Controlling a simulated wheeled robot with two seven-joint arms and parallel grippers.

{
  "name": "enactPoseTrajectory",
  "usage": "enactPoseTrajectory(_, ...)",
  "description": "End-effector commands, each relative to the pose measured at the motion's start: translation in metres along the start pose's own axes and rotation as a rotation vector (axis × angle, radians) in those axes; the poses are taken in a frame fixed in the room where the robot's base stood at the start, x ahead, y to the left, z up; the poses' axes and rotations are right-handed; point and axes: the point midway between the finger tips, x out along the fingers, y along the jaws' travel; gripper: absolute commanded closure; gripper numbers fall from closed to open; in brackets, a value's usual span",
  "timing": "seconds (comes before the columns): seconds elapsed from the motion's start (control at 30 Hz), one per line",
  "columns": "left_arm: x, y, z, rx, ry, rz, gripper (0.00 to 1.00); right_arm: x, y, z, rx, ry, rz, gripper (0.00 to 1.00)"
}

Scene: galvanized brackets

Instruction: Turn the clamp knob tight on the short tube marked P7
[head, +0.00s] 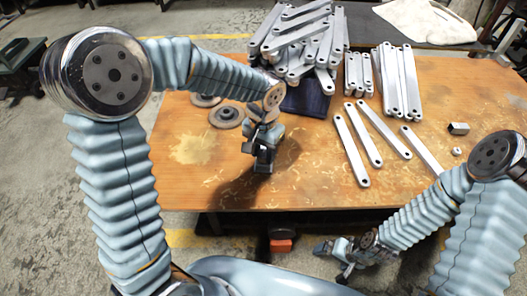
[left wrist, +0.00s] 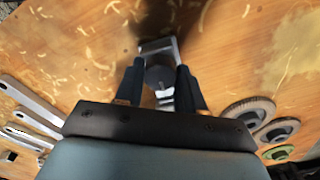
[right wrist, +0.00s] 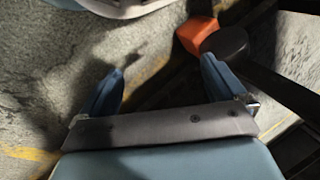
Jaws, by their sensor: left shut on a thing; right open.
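In the left wrist view a dark round knob (left wrist: 158,76) sits between the fingers of my left gripper (left wrist: 158,70). Grey metal parts (left wrist: 160,46) show beyond and below the knob, standing over the wooden table. No P7 mark is readable, and the short tube cannot be made out clearly. In the head view my left gripper (head: 264,160) points down at the table's near middle and hides most of what it holds. It is shut on the knob. My right gripper (right wrist: 160,82) is open and empty, in front of the table's near edge; it also shows in the head view (head: 328,252).
Flat metal bars (head: 351,150) lie on the table's right half, with a pile of bars (head: 300,40) at the back by a dark blue tray (head: 308,100). Grey discs (head: 227,116) lie left. A small block (head: 458,128) is far right. An orange part (head: 281,245) is below the near edge.

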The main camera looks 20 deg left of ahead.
Motion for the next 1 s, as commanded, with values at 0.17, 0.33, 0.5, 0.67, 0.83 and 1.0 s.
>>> enactPoseTrajectory(0.17, -0.005, -0.001, 0.001, 0.375, -0.003, 0.002, 0.92, -0.018, -0.011, 0.003, -0.007, -0.008, -0.007, 0.03)
enactPoseTrajectory(0.33, -0.006, -0.001, 0.001, 0.789, -0.004, 0.003, 0.92, -0.035, -0.024, 0.006, -0.015, -0.017, -0.016, 0.03)
enactPoseTrajectory(0.5, -0.007, 0.000, 0.001, 1.210, -0.003, 0.005, 0.92, -0.057, -0.037, 0.008, -0.023, -0.025, -0.023, 0.03)
enactPoseTrajectory(0.67, -0.003, 0.000, 0.001, 1.464, -0.001, 0.003, 0.92, -0.067, -0.041, 0.007, -0.024, -0.026, -0.024, 0.03)
enactPoseTrajectory(0.83, 0.000, 0.000, 0.000, 1.505, 0.000, -0.001, 0.92, -0.065, -0.040, 0.008, -0.024, -0.026, -0.024, 0.03)
enactPoseTrajectory(1.0, 0.000, 0.000, 0.000, 1.502, 0.000, -0.001, 0.51, -0.065, -0.040, 0.008, -0.024, -0.026, -0.024, 0.03)
